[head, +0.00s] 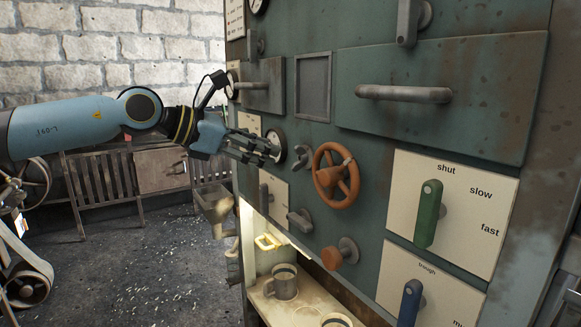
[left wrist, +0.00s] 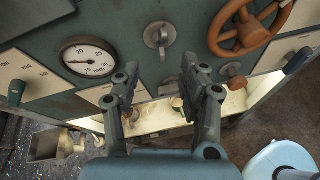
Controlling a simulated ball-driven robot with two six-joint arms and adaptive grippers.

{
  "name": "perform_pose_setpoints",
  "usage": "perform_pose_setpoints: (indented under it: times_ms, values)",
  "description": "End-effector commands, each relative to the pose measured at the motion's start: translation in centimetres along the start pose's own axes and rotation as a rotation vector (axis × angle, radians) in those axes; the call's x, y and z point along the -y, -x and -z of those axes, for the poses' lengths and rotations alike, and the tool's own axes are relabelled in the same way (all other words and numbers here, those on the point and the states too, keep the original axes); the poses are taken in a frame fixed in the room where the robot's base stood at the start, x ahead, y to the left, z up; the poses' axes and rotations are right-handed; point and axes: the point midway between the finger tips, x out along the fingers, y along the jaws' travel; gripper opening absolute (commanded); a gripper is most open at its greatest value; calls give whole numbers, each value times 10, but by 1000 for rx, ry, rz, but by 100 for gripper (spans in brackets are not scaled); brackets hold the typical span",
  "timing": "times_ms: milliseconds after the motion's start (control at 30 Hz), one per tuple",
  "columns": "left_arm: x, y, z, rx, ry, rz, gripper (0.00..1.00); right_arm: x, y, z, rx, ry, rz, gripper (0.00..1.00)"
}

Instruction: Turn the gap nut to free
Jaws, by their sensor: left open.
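A small grey winged knob (head: 302,157), which may be the gap nut, sits on the green machine panel between the dial gauge and the orange handwheel. No label beside it is legible. It also shows in the left wrist view (left wrist: 158,38), beyond the fingertips, with its lever pointing roughly down. My left gripper (head: 268,151) is open and empty, just left of the knob and in front of the gauge. In the left wrist view, its two fingers (left wrist: 160,82) are spread below the knob and apart from it. My right gripper is not in view.
The gauge (left wrist: 88,58), marked mm, is left of the knob. The orange handwheel (head: 336,175) is close on its right. Another grey knob (head: 300,220), an orange knob (head: 341,254) and a green lever (head: 429,214) stick out nearby. Mugs (head: 284,282) stand on the lit shelf below.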

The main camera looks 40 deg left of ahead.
Motion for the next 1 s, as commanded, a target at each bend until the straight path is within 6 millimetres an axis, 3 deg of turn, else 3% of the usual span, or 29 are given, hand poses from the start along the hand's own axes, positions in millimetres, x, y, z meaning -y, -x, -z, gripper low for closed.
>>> perform_pose_setpoints:
  times_ms: [533,967,1000]
  values:
    - [1,-60,-3,1,6,2,42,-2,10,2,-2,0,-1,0]
    - [2,-69,-1,-3,2,4,42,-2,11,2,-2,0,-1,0]
    - [2,-69,-1,-2,2,4,37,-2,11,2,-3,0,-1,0]
